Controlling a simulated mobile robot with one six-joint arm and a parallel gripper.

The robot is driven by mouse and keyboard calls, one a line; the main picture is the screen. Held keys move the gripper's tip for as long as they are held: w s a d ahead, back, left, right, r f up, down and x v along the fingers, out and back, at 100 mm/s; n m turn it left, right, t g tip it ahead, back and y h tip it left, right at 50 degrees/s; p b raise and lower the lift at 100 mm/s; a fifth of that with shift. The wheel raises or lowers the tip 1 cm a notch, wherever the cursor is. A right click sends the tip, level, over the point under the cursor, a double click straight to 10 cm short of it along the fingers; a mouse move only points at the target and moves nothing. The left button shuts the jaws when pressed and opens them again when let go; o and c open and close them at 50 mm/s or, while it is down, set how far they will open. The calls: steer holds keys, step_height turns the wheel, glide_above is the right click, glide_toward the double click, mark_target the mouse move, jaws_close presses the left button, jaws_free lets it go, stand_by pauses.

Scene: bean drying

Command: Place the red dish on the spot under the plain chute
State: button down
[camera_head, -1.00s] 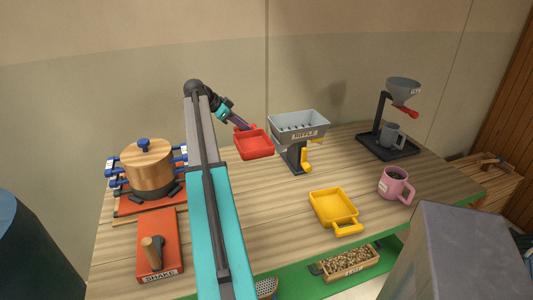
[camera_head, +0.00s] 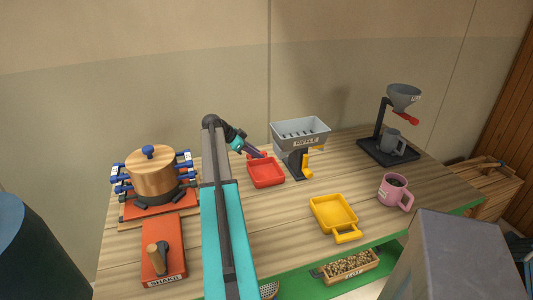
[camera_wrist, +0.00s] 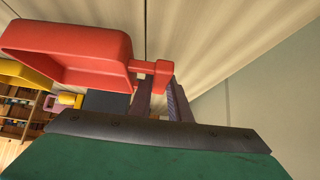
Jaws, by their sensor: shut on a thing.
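The red dish (camera_head: 266,174) is level, just left of the grey riffle box (camera_head: 299,134) and its dark stand. My gripper (camera_head: 259,155) is shut on the dish's handle at the back left. The wrist view shows the dish (camera_wrist: 70,42) with its handle between the fingers (camera_wrist: 160,88). The dish is at or very near the tabletop; I cannot tell if it touches. A yellow chute (camera_head: 308,170) shows at the riffle box's right side. The plain chute and the spot under it are not clearly seen, with the dish in front of that side.
A yellow dish (camera_head: 334,211) lies in front of the riffle box. A pink mug (camera_head: 394,190) and a funnel stand (camera_head: 384,128) with a grey cup are to the right. A wooden drum (camera_head: 153,172) and an orange shaker base (camera_head: 163,252) are left. Bare tabletop lies between.

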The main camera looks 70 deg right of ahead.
mark_target(264, 152)
steer(key=shift+s+d, duration=0.15)
steer(key=s+d, duration=0.1)
steer(key=s+d+p, duration=0.1)
steer(key=s, duration=0.1)
steer(key=shift+d+r, duration=0.15)
steer(key=shift+d, duration=0.1)
steer(key=shift+f+p, duration=0.45)
steer(key=shift+f, duration=0.3)
steer(key=shift+f, duration=0.1)
steer(key=c, duration=1.7)
jaws_free()
steer(key=shift+o, duration=0.2)
steer(key=b+v, duration=0.2)
steer(key=v, duration=1)
steer(key=shift+b, duration=0.4)
